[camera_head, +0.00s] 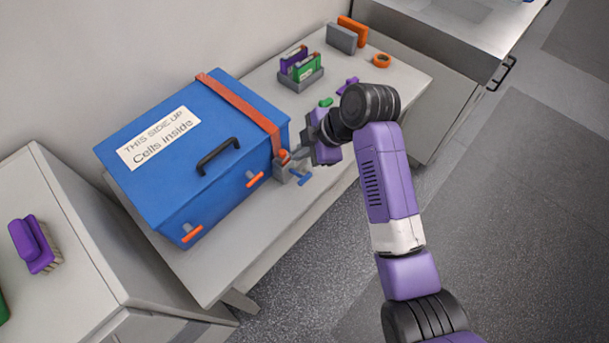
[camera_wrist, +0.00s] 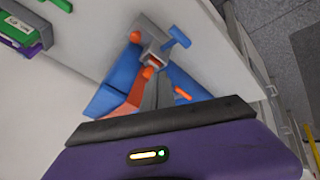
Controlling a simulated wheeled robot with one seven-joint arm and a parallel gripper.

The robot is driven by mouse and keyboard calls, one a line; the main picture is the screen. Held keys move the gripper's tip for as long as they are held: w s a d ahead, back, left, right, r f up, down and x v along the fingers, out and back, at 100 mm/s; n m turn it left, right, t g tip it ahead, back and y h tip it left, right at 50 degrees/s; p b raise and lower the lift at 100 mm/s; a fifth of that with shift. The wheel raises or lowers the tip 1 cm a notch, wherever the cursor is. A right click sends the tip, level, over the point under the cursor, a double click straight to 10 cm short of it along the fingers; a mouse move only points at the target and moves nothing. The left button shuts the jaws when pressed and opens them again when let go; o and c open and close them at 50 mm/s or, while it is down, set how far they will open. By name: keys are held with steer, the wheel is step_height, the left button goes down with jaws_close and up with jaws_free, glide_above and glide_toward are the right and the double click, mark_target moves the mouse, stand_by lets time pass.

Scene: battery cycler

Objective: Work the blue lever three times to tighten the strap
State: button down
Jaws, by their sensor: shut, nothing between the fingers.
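A blue case (camera_head: 195,150) labelled "Cells inside" lies on the bench with an orange strap (camera_head: 240,103) over it. A grey ratchet block (camera_head: 285,170) sits at the strap's end by the case's right front side. The blue lever (camera_head: 299,178), T-shaped, sticks out from the block. In the wrist view the blue lever (camera_wrist: 178,38) stands beside the grey block (camera_wrist: 152,42). My gripper (camera_head: 298,153) is shut and empty, close to the block on its far right side. I cannot tell whether it touches the block; it is apart from the lever's handle.
A grey holder (camera_head: 300,80) with purple and green pieces stands behind on the bench (camera_head: 400,75). An orange ring (camera_head: 381,60) and small loose pieces lie near it. Two orange latches (camera_head: 255,179) are on the case front. A purple brush (camera_head: 34,245) lies on the left cabinet.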

stand_by(0.6)
steer(key=s+d+f+m+t+b, duration=0.1)
steer(key=s+d+f+m+t, duration=0.45)
steer(key=d+f+m, duration=0.35)
steer(key=s+d+f+m+t+h, duration=0.1)
steer(key=s+d+f+m, duration=0.15)
steer(key=s, duration=0.35)
steer(key=s+d+f+m+t+h, duration=0.1)
steer(key=s+d+m+h, duration=0.15)
steer(key=s, duration=0.35)
steer(key=s+d+r+m+t+b, duration=0.1)
steer(key=s+d+r+m, duration=0.15)
steer(key=s, duration=0.35)
steer(key=s+d+r+m+t+b, duration=0.1)
steer(key=s+d+r+t, duration=0.1)
steer(key=s+d, duration=0.3)
steer(key=s+d+r+m+t+h, duration=0.2)
steer(key=s+d+r+m, duration=0.1)
steer(key=s+r, duration=0.8)
steer(key=shift+s+r+m+b, duration=0.35)
steer(key=shift+r+m, duration=0.1)
steer(key=shift+r, duration=0.4)
steer(key=shift+h, duration=0.25)
